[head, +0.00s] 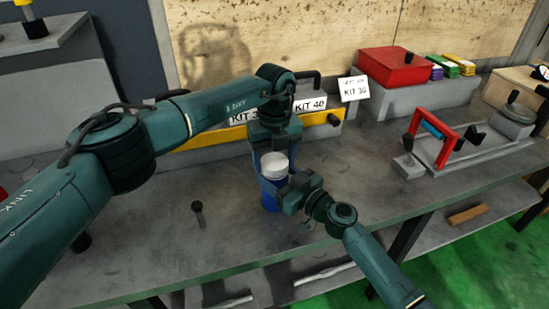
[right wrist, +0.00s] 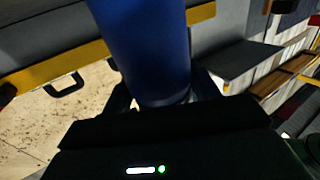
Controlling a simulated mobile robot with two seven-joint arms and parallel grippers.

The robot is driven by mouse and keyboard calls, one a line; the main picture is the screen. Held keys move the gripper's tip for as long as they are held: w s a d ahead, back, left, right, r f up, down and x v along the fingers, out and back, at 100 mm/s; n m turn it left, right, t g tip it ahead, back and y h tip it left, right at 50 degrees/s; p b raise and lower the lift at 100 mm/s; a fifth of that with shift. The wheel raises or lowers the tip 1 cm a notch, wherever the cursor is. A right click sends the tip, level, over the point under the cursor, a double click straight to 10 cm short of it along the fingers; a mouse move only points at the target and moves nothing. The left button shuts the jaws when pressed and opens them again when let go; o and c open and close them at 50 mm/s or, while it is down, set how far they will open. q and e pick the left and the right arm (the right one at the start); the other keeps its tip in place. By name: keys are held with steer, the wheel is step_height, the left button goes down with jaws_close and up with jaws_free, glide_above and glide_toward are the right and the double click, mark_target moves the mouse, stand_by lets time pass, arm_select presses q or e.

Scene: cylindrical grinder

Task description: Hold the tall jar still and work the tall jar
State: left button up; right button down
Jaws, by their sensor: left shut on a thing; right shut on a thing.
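The tall jar stands upright on the grey bench, with a blue body (head: 270,202) and a white lid (head: 273,167). My left gripper (head: 274,152) comes down from above and is shut on the lid, with a finger at either side. My right gripper (head: 283,196) reaches in from the front right and is shut on the jar, hiding part of its body. In the right wrist view the blue jar body (right wrist: 147,45) fills the middle between my right fingers (right wrist: 160,95), with a pale band at its lower end.
Behind the jar is a yellow-edged grey unit (head: 215,133) with KIT signs. A dark knobbed pin (head: 198,212) stands on the bench to the left. A red box (head: 390,66) and a red-framed fixture (head: 440,140) are at the right. The bench front edge (head: 225,272) is close.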

mark_target(274, 161)
arm_select(q)
steer(key=shift+r, duration=0.15)
steer(key=shift+r, duration=0.95)
steer(key=shift+r, duration=0.1)
steer(key=shift+r, duration=1.9)
arm_select(e)
steer(key=shift+c, duration=1.5)
jaws_free()
